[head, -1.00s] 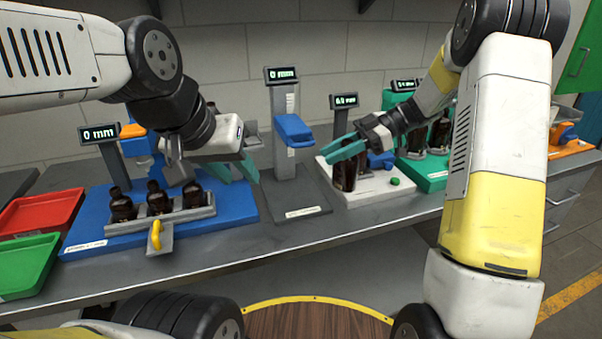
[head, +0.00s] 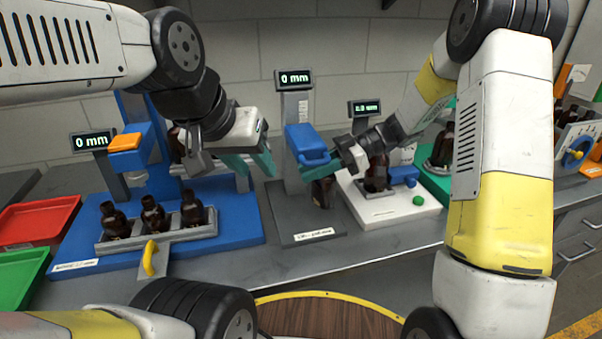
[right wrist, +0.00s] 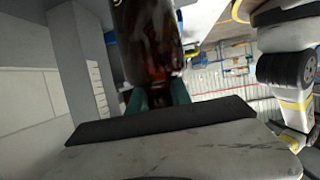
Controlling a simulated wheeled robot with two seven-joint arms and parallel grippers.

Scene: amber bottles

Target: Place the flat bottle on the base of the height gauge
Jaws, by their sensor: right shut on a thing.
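The height gauge is a grey column with a "0 mm" display (head: 294,79), a blue slider (head: 306,145) and a dark grey base plate (head: 290,226) with a label. My right gripper (head: 318,173) is shut on an amber bottle (head: 322,192), the flat bottle, and holds it at the base's right part, below the blue slider. Whether the bottle touches the base cannot be told. In the right wrist view the bottle (right wrist: 150,45) fills the jaws. My left gripper (head: 252,163) hangs over the blue station, its teal fingers apart and nothing visible between them.
A blue station (head: 80,244) at left holds several amber bottles in a grey rack (head: 158,232) with a yellow handle. A white station (head: 395,212) with a green button and another bottle stands at right. Red (head: 35,218) and green trays lie at far left.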

